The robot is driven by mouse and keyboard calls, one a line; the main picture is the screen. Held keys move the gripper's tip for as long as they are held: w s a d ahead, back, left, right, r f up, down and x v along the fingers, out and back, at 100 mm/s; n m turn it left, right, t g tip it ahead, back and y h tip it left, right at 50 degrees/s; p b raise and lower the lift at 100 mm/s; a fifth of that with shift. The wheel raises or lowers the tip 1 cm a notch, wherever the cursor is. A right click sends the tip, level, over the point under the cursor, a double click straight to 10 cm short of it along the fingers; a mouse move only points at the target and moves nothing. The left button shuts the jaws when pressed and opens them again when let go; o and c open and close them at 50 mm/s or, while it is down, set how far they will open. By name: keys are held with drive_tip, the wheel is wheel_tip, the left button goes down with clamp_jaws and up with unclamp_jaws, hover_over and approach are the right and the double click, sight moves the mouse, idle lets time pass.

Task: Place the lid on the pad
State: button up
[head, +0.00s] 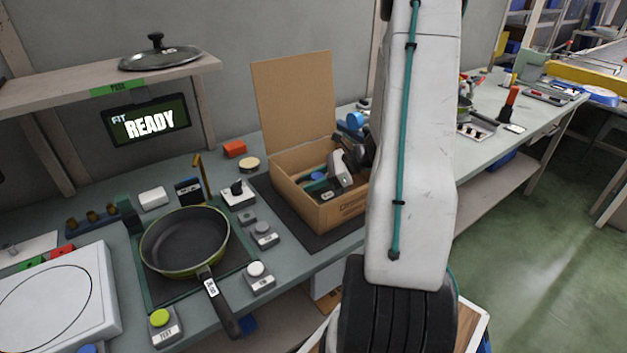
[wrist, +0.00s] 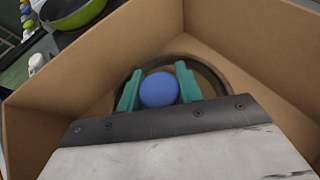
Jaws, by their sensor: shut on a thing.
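My gripper (wrist: 160,92) reaches into an open cardboard box (head: 345,212). In the wrist view its teal fingers are closed on either side of a round blue knob (wrist: 159,90). The knob sits over a dark-rimmed round lid (wrist: 222,84) inside the box, partly hidden by my gripper. In the head view my gripper is small among dark parts at the box. Another lid (head: 160,60), glass with a black knob, lies on the shelf. A white device with a circle on its flat top (head: 50,305) stands at the left; I cannot tell whether it is the pad.
A green-rimmed pan (head: 185,240) lies on a dark base, its handle toward the front edge. Several buttons stand around it. A screen (head: 145,122) reads READY under a shelf (head: 60,95) with a green PASS label. The box's cardboard walls (wrist: 240,45) surround my gripper.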

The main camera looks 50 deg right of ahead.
drive_tip(key=o, duration=1.2)
